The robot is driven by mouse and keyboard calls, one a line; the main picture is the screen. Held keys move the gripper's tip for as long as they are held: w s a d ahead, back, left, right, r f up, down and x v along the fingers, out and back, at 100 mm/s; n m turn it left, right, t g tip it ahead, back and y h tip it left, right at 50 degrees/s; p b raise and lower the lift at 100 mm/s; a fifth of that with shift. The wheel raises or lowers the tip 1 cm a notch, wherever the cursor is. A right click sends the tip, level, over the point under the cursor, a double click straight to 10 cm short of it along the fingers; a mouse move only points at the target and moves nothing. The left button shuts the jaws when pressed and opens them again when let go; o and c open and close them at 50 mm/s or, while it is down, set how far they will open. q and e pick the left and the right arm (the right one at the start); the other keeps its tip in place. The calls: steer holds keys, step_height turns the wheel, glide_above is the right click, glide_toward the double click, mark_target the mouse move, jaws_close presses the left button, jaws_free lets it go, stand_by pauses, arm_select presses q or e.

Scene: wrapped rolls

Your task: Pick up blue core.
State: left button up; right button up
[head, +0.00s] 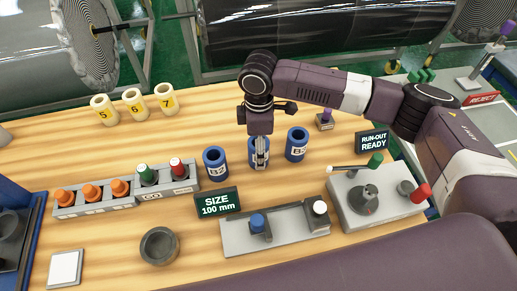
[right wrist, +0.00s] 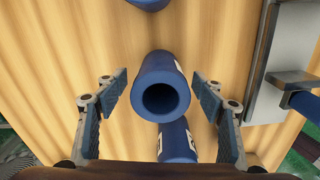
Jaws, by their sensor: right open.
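Three blue cores stand upright in a row on the wooden table: a left one (head: 214,165), a middle one (head: 252,160) and a right one (head: 297,143). My right gripper (head: 261,158) points down at the middle core and partly hides it. In the right wrist view, my right gripper (right wrist: 158,88) is open, with one finger on each side of a hollow blue core (right wrist: 160,72). Gaps show between the core and both fingers. A second blue core (right wrist: 178,145) with a white label is near the bottom edge, and another (right wrist: 148,3) is cut off at the top. My left gripper is out of view.
A "SIZE 100 mm" sign (head: 217,203) and a grey gauge plate (head: 285,235) lie in front of the cores. A rack (head: 130,200) with orange, green and red-topped pieces is at left. Yellow numbered cores (head: 135,103) stand behind. A grey fixture (head: 375,208) is at right.

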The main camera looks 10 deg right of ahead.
steer(key=c, duration=1.4)
steer(key=shift+o, duration=0.2)
steer(key=shift+r, duration=0.1)
